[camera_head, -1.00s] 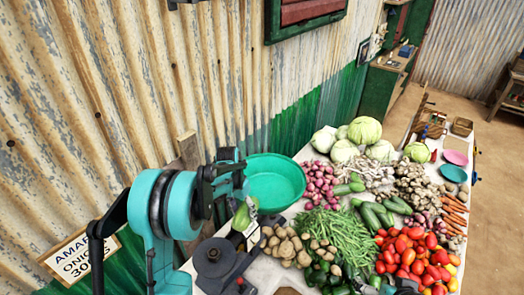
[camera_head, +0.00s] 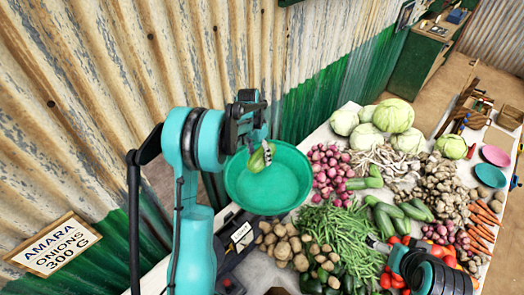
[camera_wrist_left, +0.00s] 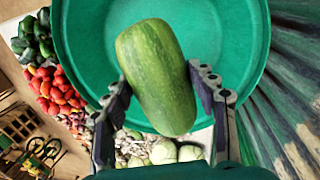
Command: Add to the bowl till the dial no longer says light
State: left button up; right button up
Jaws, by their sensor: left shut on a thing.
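My left gripper (camera_head: 262,148) is shut on a green cucumber-like vegetable (camera_head: 258,160) and holds it over the turquoise bowl (camera_head: 290,197). In the left wrist view the vegetable (camera_wrist_left: 158,90) sits between the two fingers of the gripper (camera_wrist_left: 160,76), with the bowl (camera_wrist_left: 82,60) behind it. The visible inside of the bowl looks bare. A black scale part with a small white label (camera_head: 240,233) shows beside the bowl; I cannot read a dial. My right gripper (camera_head: 380,246) is at the lower right over the vegetables, partly hidden; its jaws are unclear.
Red onions (camera_head: 328,168), potatoes (camera_head: 280,243), green beans (camera_head: 335,232), cucumbers (camera_head: 385,218) and cabbages (camera_head: 394,115) crowd the table right of the bowl. The corrugated wall (camera_head: 330,50) stands close behind the bowl.

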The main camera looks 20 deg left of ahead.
pick_arm(q)
notch_tip(320, 180, down, 5)
jog(key=shift+w+r+b, duration=0.1)
jog(key=shift+w+b, duration=0.05)
jog(key=shift+b, duration=0.9)
notch_tip(320, 180, down, 5)
jog(key=b, duration=0.3)
jog(key=shift+r, duration=0.2)
jog(key=shift+f+b, duration=1.35)
jog(key=shift+f, duration=0.2)
jog(key=o, duration=1.5)
jog(key=shift+c, duration=0.2)
jog(key=shift+r+p, duration=2.45)
jog(key=shift+r, duration=2.6)
